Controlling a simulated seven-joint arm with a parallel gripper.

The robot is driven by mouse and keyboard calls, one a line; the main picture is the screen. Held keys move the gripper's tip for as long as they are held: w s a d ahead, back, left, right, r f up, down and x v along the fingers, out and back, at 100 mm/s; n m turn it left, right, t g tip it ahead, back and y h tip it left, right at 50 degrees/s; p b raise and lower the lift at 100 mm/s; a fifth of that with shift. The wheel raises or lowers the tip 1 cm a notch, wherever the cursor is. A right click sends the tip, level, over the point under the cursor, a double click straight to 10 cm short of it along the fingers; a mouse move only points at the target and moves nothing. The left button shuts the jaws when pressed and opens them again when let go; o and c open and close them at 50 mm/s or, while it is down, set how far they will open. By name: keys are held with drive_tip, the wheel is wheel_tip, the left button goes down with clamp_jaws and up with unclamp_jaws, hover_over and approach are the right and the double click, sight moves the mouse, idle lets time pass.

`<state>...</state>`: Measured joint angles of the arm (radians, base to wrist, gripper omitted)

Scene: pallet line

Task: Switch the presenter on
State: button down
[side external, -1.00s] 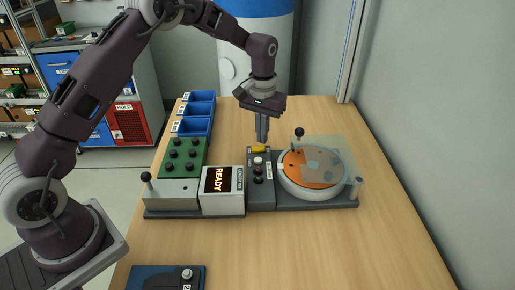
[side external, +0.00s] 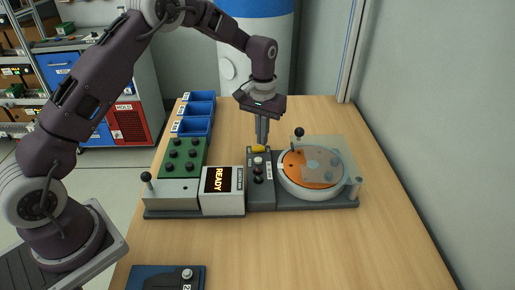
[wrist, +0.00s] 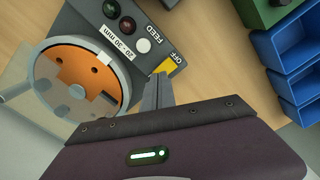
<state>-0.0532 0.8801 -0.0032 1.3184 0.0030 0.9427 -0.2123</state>
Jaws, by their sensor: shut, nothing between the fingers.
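The presenter has a grey control box (side external: 261,183) joined to a round feeder with an orange disc (side external: 296,170). A yellow switch (side external: 259,149) sits at the box's far end; in the wrist view the yellow switch (wrist: 167,67) has the word OFF beside it. My gripper (side external: 262,144) points down with its fingers shut and empty, at the yellow switch. In the wrist view the fingertips (wrist: 159,79) are right by the switch's edge and partly cover it. I cannot tell whether they touch it.
A display (side external: 217,179) reads READY. Left of it stand a green block with dark knobs (side external: 183,154) and a black-knobbed lever (side external: 147,178). Blue bins (side external: 198,110) stand behind. A clear cover (side external: 335,155) lies over the feeder. The table's front right is clear.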

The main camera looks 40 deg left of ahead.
drive_tip(key=shift+f, duration=0.65)
drive_tip(key=shift+r, duration=3.55)
drive_tip(key=s+d+r+m+t, duration=0.2)
drive_tip(key=s+r+t, duration=0.1)
drive_tip(key=s+r, duration=1.4)
drive_tip(key=s+f+m+t, duration=0.1)
drive_tip(key=s+f+t, duration=0.1)
drive_tip(key=s, duration=1.5)
drive_tip(key=shift+s+d+f+t, duration=0.25)
drive_tip(key=shift+t, duration=0.05)
